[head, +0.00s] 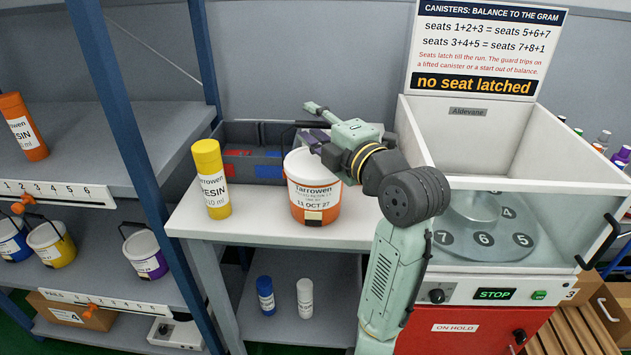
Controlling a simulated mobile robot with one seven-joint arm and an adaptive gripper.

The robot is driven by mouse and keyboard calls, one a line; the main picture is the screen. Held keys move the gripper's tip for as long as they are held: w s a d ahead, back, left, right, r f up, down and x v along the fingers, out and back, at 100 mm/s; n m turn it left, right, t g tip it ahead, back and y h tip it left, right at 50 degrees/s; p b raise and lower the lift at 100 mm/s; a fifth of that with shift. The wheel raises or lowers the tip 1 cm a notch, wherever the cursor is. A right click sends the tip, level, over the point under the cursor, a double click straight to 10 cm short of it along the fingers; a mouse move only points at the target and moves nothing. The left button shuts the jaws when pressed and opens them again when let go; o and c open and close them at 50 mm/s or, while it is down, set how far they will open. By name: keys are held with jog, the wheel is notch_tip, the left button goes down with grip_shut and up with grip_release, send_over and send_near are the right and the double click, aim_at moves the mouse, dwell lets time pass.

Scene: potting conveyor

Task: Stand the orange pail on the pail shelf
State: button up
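The orange pail (312,204), with a white top band and a "Tarrowen" label, stands upright on the white bench. My gripper (312,140) is at the pail's top rim, reaching in from the right. Its fingers are small and partly hidden against the pail and a dark bin, so I cannot tell whether they are open or shut, or whether they touch the pail. The pail shelf (98,282) is at the left, with a numbered strip on its front edge. On it stand a blue pail (12,240), a yellow pail (52,246) and a purple pail (146,256).
A yellow resin bottle (211,182) stands left of the orange pail, with a dark bin (240,182) behind. A blue rack post (125,115) rises between bench and shelves. The upper shelf (100,160) holds an orange bottle (22,130). The white machine (500,185) is at the right.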

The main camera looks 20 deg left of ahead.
grip_shut()
dwell(0.3)
dwell(0.6)
jog(key=shift+r, duration=0.1)
